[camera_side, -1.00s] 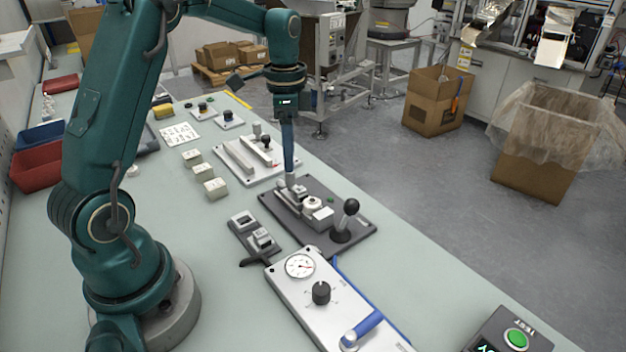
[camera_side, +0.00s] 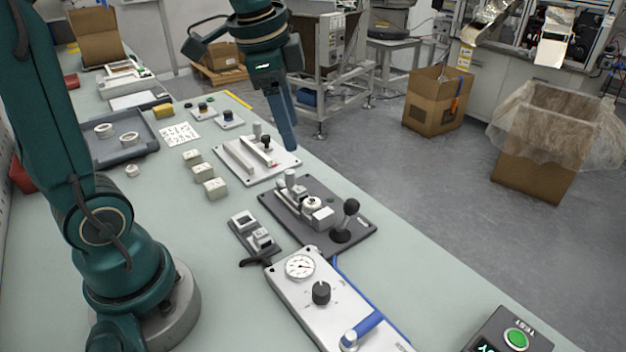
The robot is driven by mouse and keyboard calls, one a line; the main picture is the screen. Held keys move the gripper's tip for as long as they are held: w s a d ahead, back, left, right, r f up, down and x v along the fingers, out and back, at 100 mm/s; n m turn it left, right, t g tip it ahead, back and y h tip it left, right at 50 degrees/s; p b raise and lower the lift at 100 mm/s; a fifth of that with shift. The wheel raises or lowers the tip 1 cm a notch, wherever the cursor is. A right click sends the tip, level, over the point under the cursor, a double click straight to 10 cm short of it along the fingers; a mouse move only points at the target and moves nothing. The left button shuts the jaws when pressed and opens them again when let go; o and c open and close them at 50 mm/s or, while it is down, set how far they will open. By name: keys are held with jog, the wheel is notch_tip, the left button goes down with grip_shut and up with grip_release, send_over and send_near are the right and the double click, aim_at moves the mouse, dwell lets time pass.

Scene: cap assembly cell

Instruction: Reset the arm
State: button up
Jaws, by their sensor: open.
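My gripper (camera_side: 284,118) is in the air above the far right part of the bench, its blue fingers pointing down. It shows nothing held between the fingers. It hangs above and behind the dark fixture plate (camera_side: 348,228), which carries a small white round part (camera_side: 312,203) and a black-knobbed lever (camera_side: 349,212). The fingers are clear of that fixture. The gap between the fingers is hard to see from this side.
A white plate with rails (camera_side: 232,160), several small blocks (camera_side: 203,170) and a grey tray with rings (camera_side: 148,144) stand along the bench. The floor at right is clear up to cardboard boxes (camera_side: 535,172).

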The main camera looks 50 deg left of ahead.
jog(key=s+d+f+n+t, duration=0.1)
jog(key=s+d+f+n, duration=0.1)
jog(key=s, duration=0.3)
jog(key=s+d+f+n+t, duration=0.1)
jog(key=s+d+f+n, duration=0.1)
jog(key=s+n, duration=0.3)
jog(key=shift+s+d+h, duration=0.3)
jog(key=shift+d, duration=0.25)
